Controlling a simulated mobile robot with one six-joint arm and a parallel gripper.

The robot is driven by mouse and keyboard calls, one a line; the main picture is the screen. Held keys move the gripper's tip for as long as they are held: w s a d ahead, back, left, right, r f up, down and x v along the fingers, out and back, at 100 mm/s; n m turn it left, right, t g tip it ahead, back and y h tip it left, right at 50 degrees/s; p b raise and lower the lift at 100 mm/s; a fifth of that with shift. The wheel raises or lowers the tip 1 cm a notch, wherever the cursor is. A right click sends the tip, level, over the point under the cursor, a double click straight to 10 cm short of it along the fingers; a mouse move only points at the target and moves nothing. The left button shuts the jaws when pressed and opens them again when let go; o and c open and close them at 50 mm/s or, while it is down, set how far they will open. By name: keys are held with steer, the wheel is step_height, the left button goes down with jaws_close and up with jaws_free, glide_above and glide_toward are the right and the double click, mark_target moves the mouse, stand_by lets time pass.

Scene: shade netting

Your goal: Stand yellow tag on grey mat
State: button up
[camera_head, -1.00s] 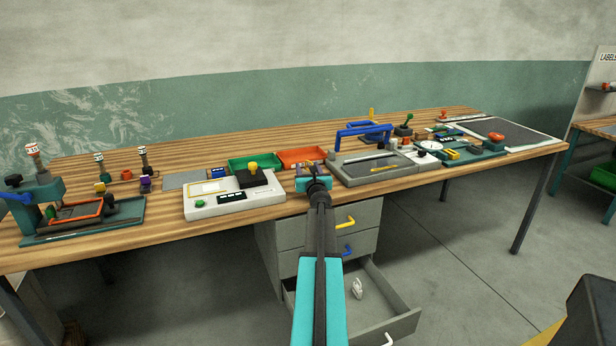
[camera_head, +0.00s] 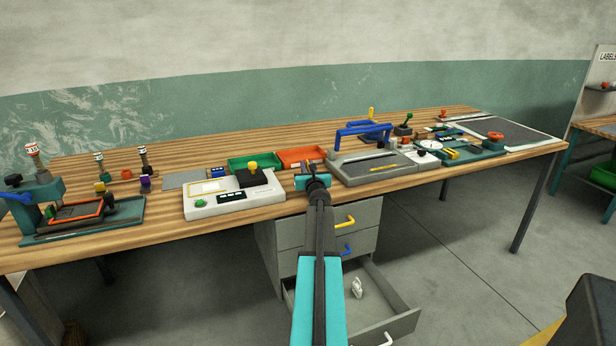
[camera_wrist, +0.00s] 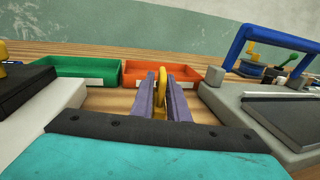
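The yellow tag (camera_wrist: 162,76) stands upright between the two fingers of my gripper (camera_wrist: 163,100) in the wrist view, its rounded top showing above the fingertips. The fingers lie close along both sides of it, and its lower part is hidden. In the head view my gripper (camera_head: 316,168) is over the front of the bench, between the white device and the grey fixture; the tag cannot be made out there. A flat grey mat (camera_head: 183,179) lies on the bench left of the green tray, apart from my gripper.
A green tray (camera_wrist: 88,68) and an orange tray (camera_wrist: 190,74) stand behind the gripper. A white device (camera_head: 230,200) is to its left. A grey fixture with a blue handle (camera_head: 362,130) is to its right. A drawer (camera_head: 385,318) stands open below.

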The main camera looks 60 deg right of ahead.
jaws_close()
steer(key=shift+r+p, duration=2.25)
steer(key=shift+r, duration=2.75)
